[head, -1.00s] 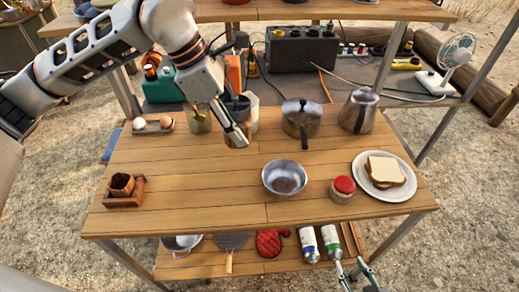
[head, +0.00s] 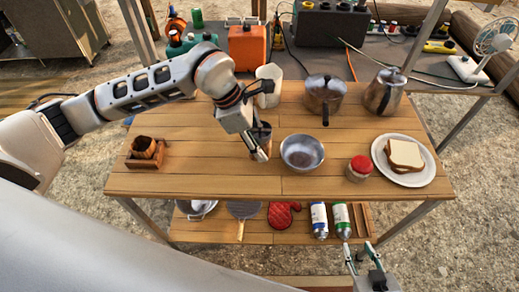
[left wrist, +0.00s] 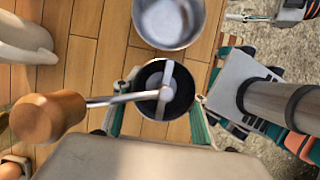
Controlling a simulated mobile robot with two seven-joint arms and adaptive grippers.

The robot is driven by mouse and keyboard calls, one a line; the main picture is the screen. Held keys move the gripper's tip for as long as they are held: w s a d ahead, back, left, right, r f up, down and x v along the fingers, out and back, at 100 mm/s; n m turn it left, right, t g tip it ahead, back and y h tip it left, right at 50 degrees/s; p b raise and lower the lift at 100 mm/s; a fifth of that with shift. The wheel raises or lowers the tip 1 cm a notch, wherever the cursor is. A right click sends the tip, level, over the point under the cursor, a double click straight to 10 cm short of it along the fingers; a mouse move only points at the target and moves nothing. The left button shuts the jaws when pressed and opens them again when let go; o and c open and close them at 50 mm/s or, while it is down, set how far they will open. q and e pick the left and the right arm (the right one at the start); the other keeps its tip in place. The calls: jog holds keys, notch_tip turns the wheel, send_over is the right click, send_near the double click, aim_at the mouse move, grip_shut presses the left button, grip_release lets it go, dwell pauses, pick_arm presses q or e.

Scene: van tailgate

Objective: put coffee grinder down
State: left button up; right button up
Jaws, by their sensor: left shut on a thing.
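My left gripper (head: 261,153) is shut on the coffee grinder (head: 263,134), a dark cylinder partly hidden by the fingers in the head view. The left wrist view shows the grinder (left wrist: 178,104) from above between the fingers, with its metal crank and a wooden knob (left wrist: 45,116) reaching left. It is over the wooden table (head: 210,180), just left of the metal bowl (head: 302,152). I cannot tell whether its base touches the tabletop. My right gripper (head: 359,254) is open and empty, low in front of the table.
A wooden box with a brown cup (head: 143,148) sits at the left. A white mug (head: 268,84), a lidded pot (head: 324,94) and a kettle (head: 384,92) stand behind. A red-lidded jar (head: 359,168) and a bread plate (head: 426,176) are right. The front left tabletop is clear.

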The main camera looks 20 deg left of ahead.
pick_arm(q)
notch_tip(320, 180, down, 3)
jog(key=shift+f, duration=0.1)
jog(key=shift+f, duration=0.1)
jog(key=o, duration=1.5)
jog(key=shift+f, duration=0.1)
jog(key=shift+a+r, duration=0.1)
jog(key=shift+r, duration=0.25)
jog(key=v, duration=1.1)
jog(key=shift+r, duration=0.3)
